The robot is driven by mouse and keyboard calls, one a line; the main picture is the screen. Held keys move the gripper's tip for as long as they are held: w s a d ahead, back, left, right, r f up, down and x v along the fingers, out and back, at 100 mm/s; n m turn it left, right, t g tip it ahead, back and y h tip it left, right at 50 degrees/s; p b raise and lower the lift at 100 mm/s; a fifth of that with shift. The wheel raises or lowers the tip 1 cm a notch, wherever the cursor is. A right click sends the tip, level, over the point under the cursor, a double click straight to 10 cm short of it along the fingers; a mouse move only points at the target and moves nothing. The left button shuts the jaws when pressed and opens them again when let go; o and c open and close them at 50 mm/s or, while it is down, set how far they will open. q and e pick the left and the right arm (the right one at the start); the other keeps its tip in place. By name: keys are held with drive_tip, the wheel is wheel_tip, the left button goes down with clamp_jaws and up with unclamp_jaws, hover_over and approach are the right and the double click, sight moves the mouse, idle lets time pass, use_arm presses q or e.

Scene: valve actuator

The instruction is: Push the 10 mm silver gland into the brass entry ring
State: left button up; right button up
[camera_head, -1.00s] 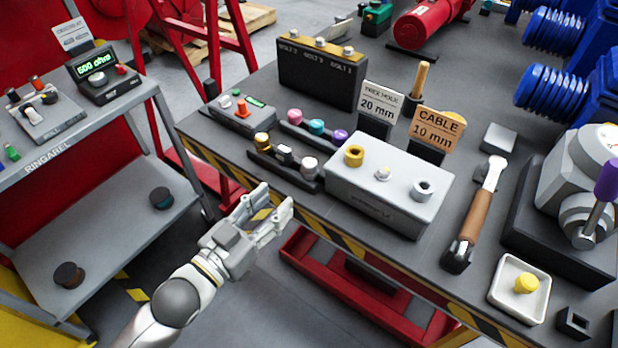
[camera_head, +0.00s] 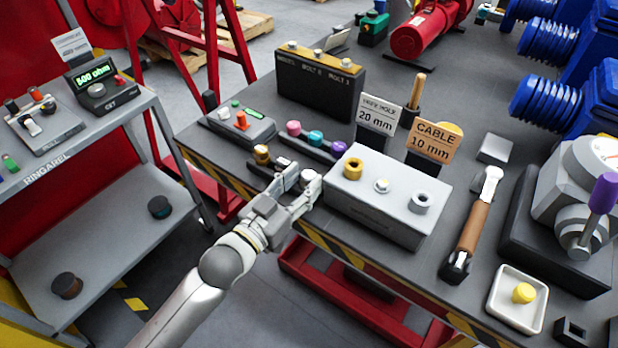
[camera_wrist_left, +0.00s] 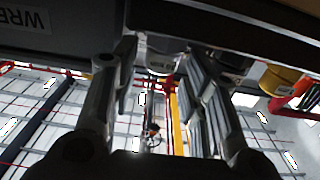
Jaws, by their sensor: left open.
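A silver-white gland (camera_head: 308,175) is at the right end of a dark rack at the table's front edge, beside a dark-topped gland (camera_head: 284,163) and a brass-coloured one (camera_head: 261,153). My left gripper (camera_head: 303,181) is open, with its fingers around or just in front of the silver-white gland; contact cannot be told. In the left wrist view, the silver-white gland (camera_wrist_left: 162,62) shows between the open fingers (camera_wrist_left: 160,75). The brass entry ring (camera_head: 353,168) is on top of the light grey box (camera_head: 372,220), to the right of the gripper. My right gripper is not in view.
The box also has a small silver entry (camera_head: 381,185) and a grey ring (camera_head: 421,201). Signs reading 20 mm (camera_head: 377,114) and CABLE 10 mm (camera_head: 433,142) stand behind it. Coloured caps (camera_head: 315,138) sit behind the gland rack.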

use_arm(q)
drive_tip(key=shift+w+d, duration=0.25)
drive_tip(key=shift+w, duration=0.15)
drive_tip(key=c, duration=0.8)
drive_tip(key=shift+r, duration=0.1)
